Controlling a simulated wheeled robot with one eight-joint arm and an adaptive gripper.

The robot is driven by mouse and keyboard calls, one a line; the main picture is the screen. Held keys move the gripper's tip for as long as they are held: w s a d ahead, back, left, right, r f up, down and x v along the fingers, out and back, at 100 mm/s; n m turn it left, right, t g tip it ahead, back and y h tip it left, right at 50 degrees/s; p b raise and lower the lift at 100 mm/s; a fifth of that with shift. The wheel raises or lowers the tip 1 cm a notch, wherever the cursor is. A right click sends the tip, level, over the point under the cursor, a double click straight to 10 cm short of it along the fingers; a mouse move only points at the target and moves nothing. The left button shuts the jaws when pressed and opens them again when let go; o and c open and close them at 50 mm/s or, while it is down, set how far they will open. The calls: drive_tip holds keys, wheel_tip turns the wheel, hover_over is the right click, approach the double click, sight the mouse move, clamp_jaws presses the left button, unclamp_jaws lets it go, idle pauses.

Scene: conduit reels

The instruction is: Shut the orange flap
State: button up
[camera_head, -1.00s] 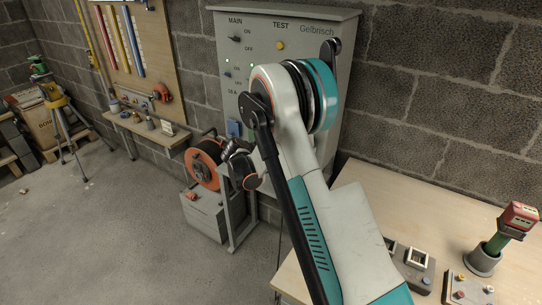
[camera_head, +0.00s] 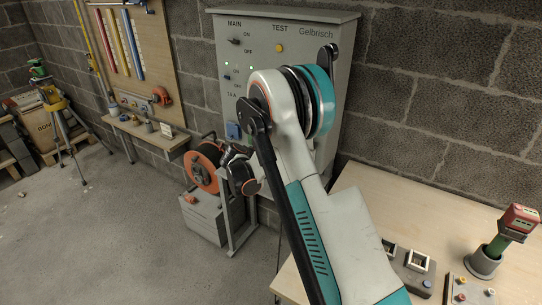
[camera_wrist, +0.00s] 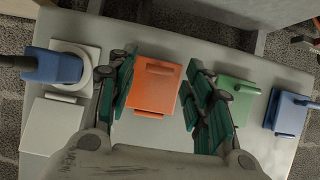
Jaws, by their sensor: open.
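In the wrist view the orange flap (camera_wrist: 152,92) is a square plate with a small bar handle near its upper edge, on a pale grey panel. Seen face-on, its angle is hard to tell. My gripper (camera_wrist: 160,70) is open, its green fingers to the left and right of the orange flap. Whether they touch it cannot be told. In the head view my arm hides the flap and the fingers.
On the same panel are a green flap (camera_wrist: 238,97) and a blue flap (camera_wrist: 287,111) to the right, and a blue plug (camera_wrist: 58,68) to the left. In the head view, an orange reel (camera_head: 203,166) stands below the grey cabinet (camera_head: 340,75); a workbench (camera_head: 400,205) is at right.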

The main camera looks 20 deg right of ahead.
drive_tip(key=v, duration=1.2)
